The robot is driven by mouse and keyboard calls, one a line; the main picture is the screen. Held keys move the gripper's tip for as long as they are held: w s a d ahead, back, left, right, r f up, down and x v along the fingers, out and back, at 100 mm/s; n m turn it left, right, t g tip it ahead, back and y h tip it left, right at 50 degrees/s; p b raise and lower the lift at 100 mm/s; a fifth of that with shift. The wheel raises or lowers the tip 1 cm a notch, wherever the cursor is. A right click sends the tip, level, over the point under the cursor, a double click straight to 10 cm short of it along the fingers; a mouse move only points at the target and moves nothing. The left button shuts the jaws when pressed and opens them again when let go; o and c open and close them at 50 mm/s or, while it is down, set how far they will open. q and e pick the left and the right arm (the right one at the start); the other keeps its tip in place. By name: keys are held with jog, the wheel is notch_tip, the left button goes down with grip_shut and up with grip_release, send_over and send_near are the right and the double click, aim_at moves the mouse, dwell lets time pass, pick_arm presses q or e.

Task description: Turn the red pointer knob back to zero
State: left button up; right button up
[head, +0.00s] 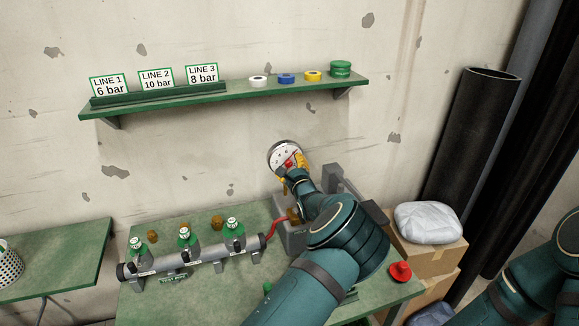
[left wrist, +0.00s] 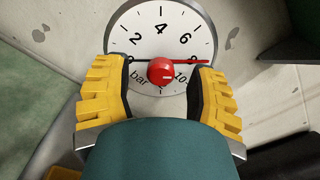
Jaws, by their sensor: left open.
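A round white pressure gauge (head: 284,154) stands above the bench, in front of the wall. In the left wrist view its dial (left wrist: 160,22) shows the numbers 2, 4, 6, 8 and 10, with "bar" at lower left. A thin needle (left wrist: 186,61) crosses above the knob, red towards the right near 8. My left gripper (left wrist: 160,82) is open, with one yellow finger on each side of the knob and visible gaps.
A grey manifold pipe (head: 195,257) with several green-labelled valves lies on the green bench (head: 190,300). A red hose joins its right end. A shelf (head: 225,98) hangs above the gauge.

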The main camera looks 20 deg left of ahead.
pick_arm(q)
jog(key=shift+w+a, duration=0.2)
jog(key=shift+w, duration=0.1)
grip_shut()
jog(key=shift+n, duration=0.3)
